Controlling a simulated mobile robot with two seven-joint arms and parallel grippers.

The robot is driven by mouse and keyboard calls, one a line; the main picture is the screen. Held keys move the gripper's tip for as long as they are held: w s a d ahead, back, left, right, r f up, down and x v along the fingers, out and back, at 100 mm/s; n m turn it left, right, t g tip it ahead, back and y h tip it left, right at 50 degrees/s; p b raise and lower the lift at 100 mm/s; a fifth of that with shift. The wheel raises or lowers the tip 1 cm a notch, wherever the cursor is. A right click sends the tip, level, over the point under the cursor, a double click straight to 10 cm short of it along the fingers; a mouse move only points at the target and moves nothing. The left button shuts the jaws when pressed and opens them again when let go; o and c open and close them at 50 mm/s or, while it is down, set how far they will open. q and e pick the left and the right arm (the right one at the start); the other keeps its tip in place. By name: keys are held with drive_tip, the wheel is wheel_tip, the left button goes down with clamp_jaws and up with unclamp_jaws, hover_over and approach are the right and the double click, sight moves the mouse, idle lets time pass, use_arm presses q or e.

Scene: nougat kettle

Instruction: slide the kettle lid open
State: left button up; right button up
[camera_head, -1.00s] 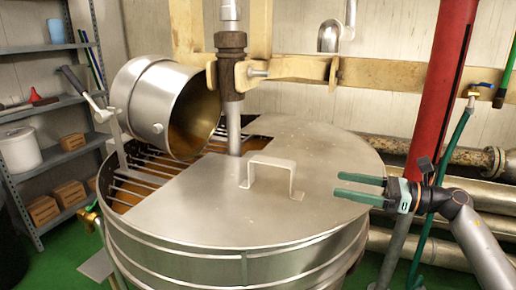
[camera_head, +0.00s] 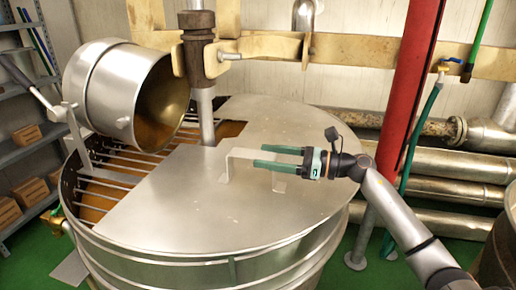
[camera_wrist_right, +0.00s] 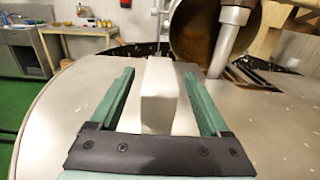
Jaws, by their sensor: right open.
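The kettle lid (camera_head: 195,205) is a flat, pale metal plate covering most of the round kettle (camera_head: 215,268). A raised bracket-shaped handle (camera_head: 233,158) stands on it. My right gripper (camera_head: 258,157) is over the lid at the handle, reaching in from the right with green fingers apart. In the right wrist view, the handle (camera_wrist_right: 160,95) lies between the two open fingers (camera_wrist_right: 158,72), with gaps on both sides. The fingers hide part of the handle in the head view. My left gripper is not in view.
A tilted metal pot (camera_head: 105,90) hangs over the kettle's barred opening (camera_head: 115,170) at left. A vertical shaft (camera_head: 205,110) rises behind the handle. A red post (camera_head: 408,90) and pipes (camera_head: 440,165) stand behind my right arm. Shelves (camera_head: 25,150) are at far left.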

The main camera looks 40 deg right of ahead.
drive_tip(key=shift+p+x, duration=0.3)
drive_tip(key=shift+x, duration=1.1)
drive_tip(key=shift+c, duration=0.2)
clamp_jaws()
